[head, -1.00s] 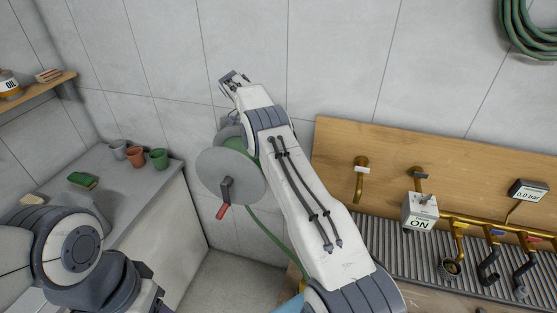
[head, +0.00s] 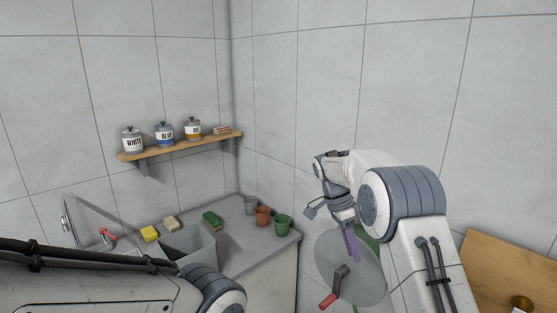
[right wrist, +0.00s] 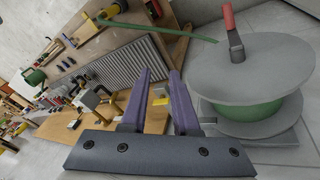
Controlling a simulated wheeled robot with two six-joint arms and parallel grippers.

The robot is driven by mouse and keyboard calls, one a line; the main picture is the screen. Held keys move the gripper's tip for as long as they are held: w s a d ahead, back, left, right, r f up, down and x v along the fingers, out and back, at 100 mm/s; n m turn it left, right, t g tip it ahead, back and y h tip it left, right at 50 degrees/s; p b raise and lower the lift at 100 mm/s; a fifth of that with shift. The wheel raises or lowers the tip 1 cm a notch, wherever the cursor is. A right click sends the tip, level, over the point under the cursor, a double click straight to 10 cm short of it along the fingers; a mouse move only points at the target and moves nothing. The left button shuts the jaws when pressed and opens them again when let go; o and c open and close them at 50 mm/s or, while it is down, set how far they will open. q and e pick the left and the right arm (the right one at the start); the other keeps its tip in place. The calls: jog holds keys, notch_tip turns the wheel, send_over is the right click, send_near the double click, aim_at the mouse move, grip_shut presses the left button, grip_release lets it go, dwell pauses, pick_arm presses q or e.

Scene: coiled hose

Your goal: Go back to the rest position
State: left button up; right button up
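My right gripper (head: 352,250) points down in front of the hose reel in the head view. In the right wrist view its two purple fingers (right wrist: 160,80) stand apart with nothing between them, so it is open. The hose reel (head: 347,284) has a grey disc and a red-handled crank; it also shows at the right of the right wrist view (right wrist: 252,72), with green hose (right wrist: 250,112) wound under the disc. My left arm crosses the lower left of the head view; its gripper is out of the picture.
A grey counter (head: 262,236) with a sink, sponges and small pots (head: 263,215) stands in the corner. A wall shelf (head: 180,146) holds labelled jars. A wooden board (head: 490,262) is at the lower right. The wall above is bare.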

jog(key=s+a+f+n+t+y+b, duration=0.25)
jog(key=s+a+n+b, duration=0.35)
jog(key=s+a+n, duration=0.85)
pick_arm(q)
notch_tip(320, 180, down, 12)
jog(key=b, duration=0.5)
jog(key=shift+f, duration=0.15)
pick_arm(e)
jog(key=s+f+n+y, duration=0.1)
jog(key=s+f+n, duration=0.3)
jog(key=s, duration=0.6)
jog(key=s+f+n+y, duration=0.1)
jog(key=s+f+n, duration=0.4)
jog(key=s, duration=0.5)
jog(key=shift+a, duration=0.15)
